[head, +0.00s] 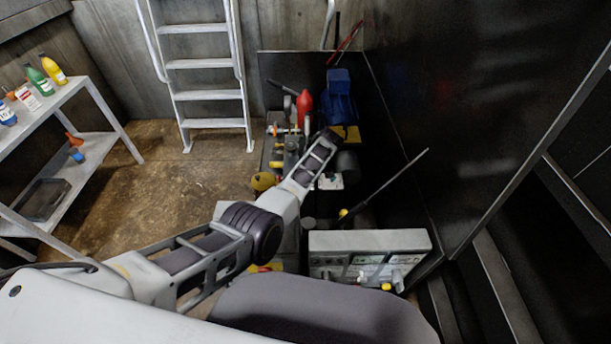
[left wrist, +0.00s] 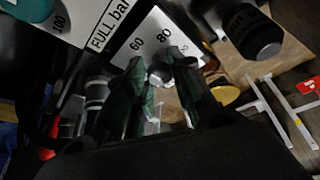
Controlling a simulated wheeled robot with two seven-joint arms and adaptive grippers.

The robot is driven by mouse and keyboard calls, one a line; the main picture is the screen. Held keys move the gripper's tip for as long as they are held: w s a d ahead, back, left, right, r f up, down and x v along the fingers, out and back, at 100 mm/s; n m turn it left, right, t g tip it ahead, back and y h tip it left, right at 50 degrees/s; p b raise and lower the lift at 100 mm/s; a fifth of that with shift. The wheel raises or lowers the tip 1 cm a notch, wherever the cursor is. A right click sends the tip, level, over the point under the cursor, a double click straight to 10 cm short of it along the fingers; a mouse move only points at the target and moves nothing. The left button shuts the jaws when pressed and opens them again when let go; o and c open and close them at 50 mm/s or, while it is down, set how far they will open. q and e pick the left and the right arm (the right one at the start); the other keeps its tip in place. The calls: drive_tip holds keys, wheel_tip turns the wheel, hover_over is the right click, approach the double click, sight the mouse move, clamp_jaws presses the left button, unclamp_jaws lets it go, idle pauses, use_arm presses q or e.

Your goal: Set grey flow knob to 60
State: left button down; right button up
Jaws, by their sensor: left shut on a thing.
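In the left wrist view, a white scale plate (left wrist: 150,37) shows the numbers 60 and 80. A small grey piece, which looks like the grey flow knob (left wrist: 168,54), sits at the plate's lower edge between the fingers. My left gripper (left wrist: 160,68) is shut on it, one dark green finger on each side. The fingers hide most of the knob, and I cannot read its setting. In the head view, my left arm reaches across to the machinery, with the gripper (head: 327,138) at its far end. The knob is hidden there. My right gripper is not in view.
A blue motor (head: 340,97) and a red part (head: 304,104) stand just beyond the gripper. A grey control box (head: 368,242) stands nearer, with a thin dark rod above it. A shelf with bottles (head: 60,90) is at left; the brown floor between is clear.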

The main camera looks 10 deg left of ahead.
use_arm(q)
drive_tip(key=c, duration=1.2)
unclamp_jaws()
drive_tip(key=shift+c, duration=0.2)
drive_tip(key=w+v, duration=0.1)
drive_tip(key=v, duration=0.6)
drive_tip(key=shift+s+r, duration=0.3)
drive_tip(key=shift+s, duration=0.25)
drive_tip(key=shift+d, duration=0.1)
